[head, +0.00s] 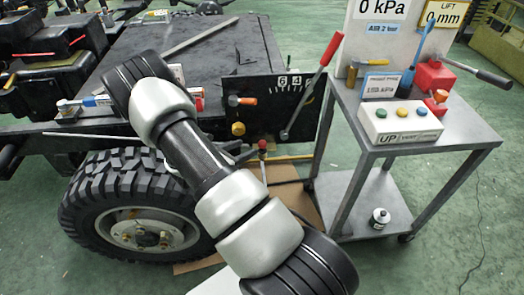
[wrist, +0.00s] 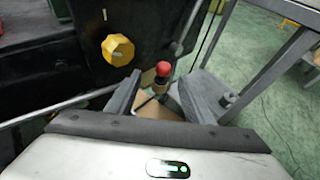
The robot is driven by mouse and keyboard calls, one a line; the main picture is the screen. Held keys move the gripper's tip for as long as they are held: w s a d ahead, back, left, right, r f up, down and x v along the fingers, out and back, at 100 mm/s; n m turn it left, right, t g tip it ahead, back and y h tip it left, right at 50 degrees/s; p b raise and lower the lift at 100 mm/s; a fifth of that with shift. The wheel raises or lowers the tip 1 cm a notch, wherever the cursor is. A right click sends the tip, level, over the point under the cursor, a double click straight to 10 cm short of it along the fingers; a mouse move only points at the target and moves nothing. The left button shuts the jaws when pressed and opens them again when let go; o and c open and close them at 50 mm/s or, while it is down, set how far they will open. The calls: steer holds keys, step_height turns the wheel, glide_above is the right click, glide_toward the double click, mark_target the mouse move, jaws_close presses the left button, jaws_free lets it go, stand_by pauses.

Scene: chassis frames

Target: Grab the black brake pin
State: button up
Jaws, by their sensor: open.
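I cannot make out a clear black brake pin in either view. In the wrist view, my gripper (wrist: 166,88) is open, its two grey fingers on either side of a red round knob (wrist: 163,69) with a brass-coloured collar below it. The fingers appear not to touch the knob. A thin dark rod (wrist: 146,102) shows between the fingers, partly hidden. In the head view, the red knob (head: 263,145) stands beside the chassis, right of the wheel; my arm hides most of my gripper there.
A yellow knob (wrist: 118,49) sits on the black panel, left of my gripper; it also shows in the head view (head: 238,129). A long red-handled lever (head: 327,48) rises from the panel. A metal cart (head: 448,134) stands to the right. A tyre (head: 90,205) is at left.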

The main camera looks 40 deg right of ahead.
mark_target(260, 145)
steer(key=x, duration=0.2)
steer(key=b+x, duration=0.1)
steer(key=x, duration=0.5)
steer(key=shift+s+f+b, duration=0.3)
steer(key=shift+s+b, duration=0.05)
steer(key=shift+b, duration=0.05)
steer(key=shift+w+d, duration=0.1)
steer(key=shift+d, duration=0.2)
jaws_close()
